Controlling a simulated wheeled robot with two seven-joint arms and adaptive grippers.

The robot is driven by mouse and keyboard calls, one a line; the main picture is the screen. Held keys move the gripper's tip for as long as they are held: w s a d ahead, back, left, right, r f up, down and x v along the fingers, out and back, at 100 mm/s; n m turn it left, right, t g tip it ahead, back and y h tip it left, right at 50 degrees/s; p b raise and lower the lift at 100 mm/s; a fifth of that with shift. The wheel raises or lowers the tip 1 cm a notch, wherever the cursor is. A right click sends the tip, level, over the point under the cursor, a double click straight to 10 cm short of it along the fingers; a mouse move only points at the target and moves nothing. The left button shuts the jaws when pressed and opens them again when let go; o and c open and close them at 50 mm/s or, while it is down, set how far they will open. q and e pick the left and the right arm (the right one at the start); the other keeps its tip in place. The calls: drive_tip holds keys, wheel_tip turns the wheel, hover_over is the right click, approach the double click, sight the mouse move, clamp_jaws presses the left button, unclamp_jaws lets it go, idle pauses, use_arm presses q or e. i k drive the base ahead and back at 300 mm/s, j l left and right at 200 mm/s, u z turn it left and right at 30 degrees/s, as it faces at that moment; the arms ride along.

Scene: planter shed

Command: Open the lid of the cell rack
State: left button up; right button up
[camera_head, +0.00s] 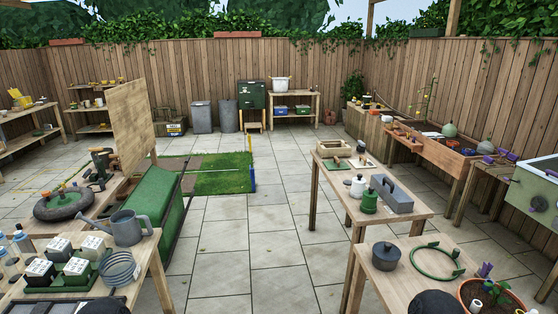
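I cannot tell for sure which thing is the cell rack. A green cabinet (252,95) stands on a small wooden stand by the back fence, far away, and its front looks shut. A pale green box (534,192) with a dark handle is at the right edge, partly cut off. A green tray (62,276) at the lower left holds several small dark boxes with white tops. Neither of my grippers can be made out in this view.
A tiled path (275,230) runs clear down the middle. Wooden tables with a grey toolbox (392,195) and a dark pot (386,256) stand on the right.

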sight(399, 200)
drive_tip(key=i+j, duration=0.1)
drive_tip(key=i, duration=0.55)
drive_tip(key=i+j, duration=0.1)
drive_tip(key=i, duration=0.55)
drive_tip(key=i+j, duration=0.15)
drive_tip(key=i, duration=0.5)
